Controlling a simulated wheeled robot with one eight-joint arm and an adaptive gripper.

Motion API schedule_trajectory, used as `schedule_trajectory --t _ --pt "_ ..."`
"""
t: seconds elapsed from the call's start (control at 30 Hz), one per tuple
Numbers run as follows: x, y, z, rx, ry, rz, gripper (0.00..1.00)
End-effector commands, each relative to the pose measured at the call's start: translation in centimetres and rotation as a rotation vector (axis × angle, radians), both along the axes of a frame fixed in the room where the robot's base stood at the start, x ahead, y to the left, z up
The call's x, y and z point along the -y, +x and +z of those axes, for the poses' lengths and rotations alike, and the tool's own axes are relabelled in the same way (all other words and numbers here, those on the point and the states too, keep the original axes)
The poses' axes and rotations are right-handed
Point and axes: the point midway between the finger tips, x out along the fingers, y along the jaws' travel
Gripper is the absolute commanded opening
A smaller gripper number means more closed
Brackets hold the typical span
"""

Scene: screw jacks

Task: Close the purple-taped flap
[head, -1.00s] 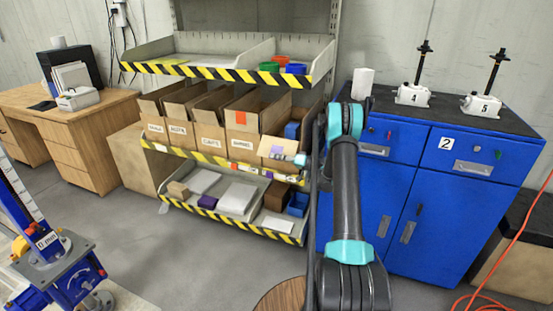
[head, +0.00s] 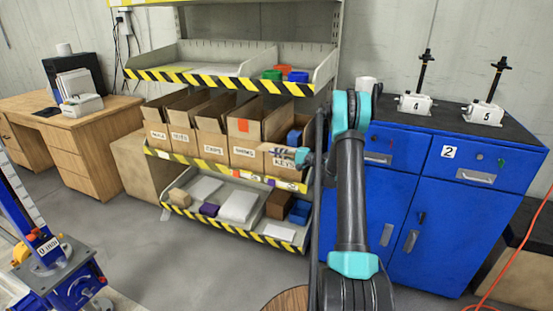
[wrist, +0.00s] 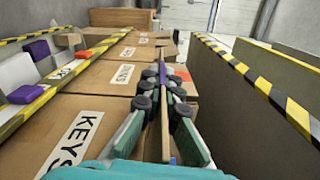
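My gripper (head: 291,155) is at the open cardboard box labelled KEYS (head: 284,171), at the right end of the row on the middle shelf. In the wrist view my gripper (wrist: 163,78) points along the row of boxes. A thin cardboard flap (wrist: 165,120) stands edge-on between its two fingers. A small purple patch shows near the fingertips, with a red-orange patch just beyond. The fingers are close to the flap on both sides; whether they press on it is unclear. The flap's lower part is hidden.
Other open boxes stand in the row, one with an orange-taped flap (head: 243,125). The striped upper shelf (head: 225,83) hangs above them. The lower shelf holds blocks and blue bins (head: 299,211). A blue cabinet (head: 440,200) stands at the right.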

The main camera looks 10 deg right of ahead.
Motion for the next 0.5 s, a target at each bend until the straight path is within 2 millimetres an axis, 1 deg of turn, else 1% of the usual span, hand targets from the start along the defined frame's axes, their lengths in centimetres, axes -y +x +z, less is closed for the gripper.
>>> schedule_trajectory --t 0.1,0.5 --pt "0.3 0.2 1.1 -0.094 0.054 -0.002 0.00" --pt "1.1 1.6 4.3 -0.421 0.243 -0.003 0.00"
